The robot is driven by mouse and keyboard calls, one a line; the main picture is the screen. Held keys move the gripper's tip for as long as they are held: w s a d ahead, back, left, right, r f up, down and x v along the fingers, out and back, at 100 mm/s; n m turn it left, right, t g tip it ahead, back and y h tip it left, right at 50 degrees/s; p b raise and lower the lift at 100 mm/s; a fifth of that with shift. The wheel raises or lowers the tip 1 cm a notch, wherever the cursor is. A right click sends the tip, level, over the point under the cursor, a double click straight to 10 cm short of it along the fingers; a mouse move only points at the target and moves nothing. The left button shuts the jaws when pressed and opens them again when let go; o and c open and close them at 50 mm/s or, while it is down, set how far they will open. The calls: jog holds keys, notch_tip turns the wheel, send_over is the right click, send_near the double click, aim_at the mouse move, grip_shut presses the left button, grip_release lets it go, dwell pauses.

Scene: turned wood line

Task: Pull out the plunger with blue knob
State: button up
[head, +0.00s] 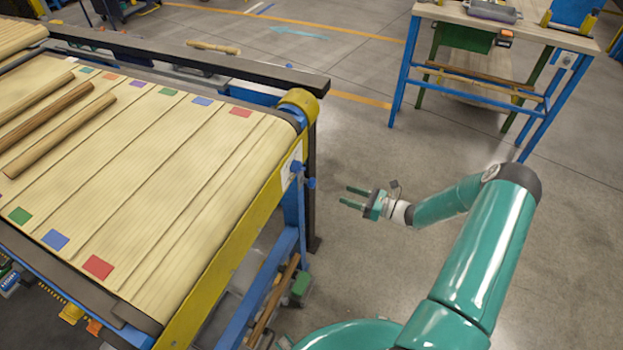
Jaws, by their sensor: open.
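A blue knob (311,183) sticks out at the end of the conveyor, close to the blue leg below the yellow roller end. A second blue piece (296,166) shows just above and left of it, against a white plate (289,170). I cannot tell from here whether both belong to the same plunger; its shaft is too small to make out. My gripper (345,195) is to the right of the knob, apart from it. Its two green fingers point left toward the knob, spread open with nothing between them.
The conveyor (165,180) with wooden slats, colored squares and several turned rods fills the left. Its yellow side rail (225,255) faces me. A dark beam (190,57) runs along its back. A blue-legged workbench (540,30) stands at upper right. The floor between is clear.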

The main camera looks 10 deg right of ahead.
aim_at(315, 185)
jog(key=x, duration=1.4)
jog(key=shift+s+f, duration=0.1)
